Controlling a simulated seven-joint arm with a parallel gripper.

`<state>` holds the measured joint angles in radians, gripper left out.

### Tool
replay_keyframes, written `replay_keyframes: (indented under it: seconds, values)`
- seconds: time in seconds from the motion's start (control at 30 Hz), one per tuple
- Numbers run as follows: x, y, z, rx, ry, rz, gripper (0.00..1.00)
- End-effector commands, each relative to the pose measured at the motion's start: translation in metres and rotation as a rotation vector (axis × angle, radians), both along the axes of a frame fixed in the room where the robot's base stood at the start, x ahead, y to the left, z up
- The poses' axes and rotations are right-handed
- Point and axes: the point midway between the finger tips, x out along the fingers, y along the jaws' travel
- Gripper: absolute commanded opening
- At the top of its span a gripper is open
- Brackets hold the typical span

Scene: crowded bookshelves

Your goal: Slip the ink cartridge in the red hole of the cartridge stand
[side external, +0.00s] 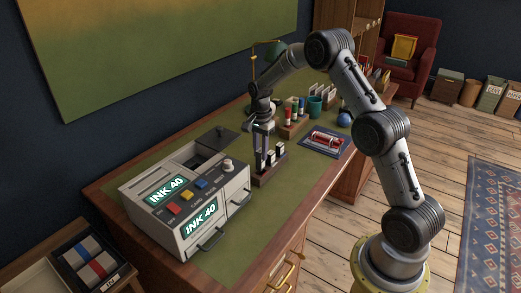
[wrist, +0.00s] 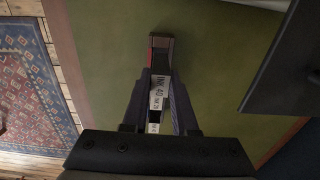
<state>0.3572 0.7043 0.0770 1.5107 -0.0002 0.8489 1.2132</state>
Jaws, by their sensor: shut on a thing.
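My gripper (side external: 263,130) points down above the desk, behind the large ink machine. A wooden stand (side external: 270,172) with several upright dark, white-topped pieces is just below the gripper in the side view. I cannot tell how far the held cartridge is above it. No red hole can be made out; the stand is not clear in the wrist view.
The grey ink machine (side external: 190,205) has an open top and coloured buttons. A dark flat panel (wrist: 285,65) is at the right of the wrist view. A rack with coloured bottles (side external: 293,125), a teal cup (side external: 315,106) and a mat with a red item (side external: 325,141) stand farther back.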

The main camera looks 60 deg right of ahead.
Motion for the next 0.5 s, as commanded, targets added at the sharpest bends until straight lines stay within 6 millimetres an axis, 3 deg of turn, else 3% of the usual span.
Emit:
replay_keyframes:
  seconds: [0.5]
  values:
    - [0.0,0.0,-0.017,0.0,0.0,0.0,0.0]
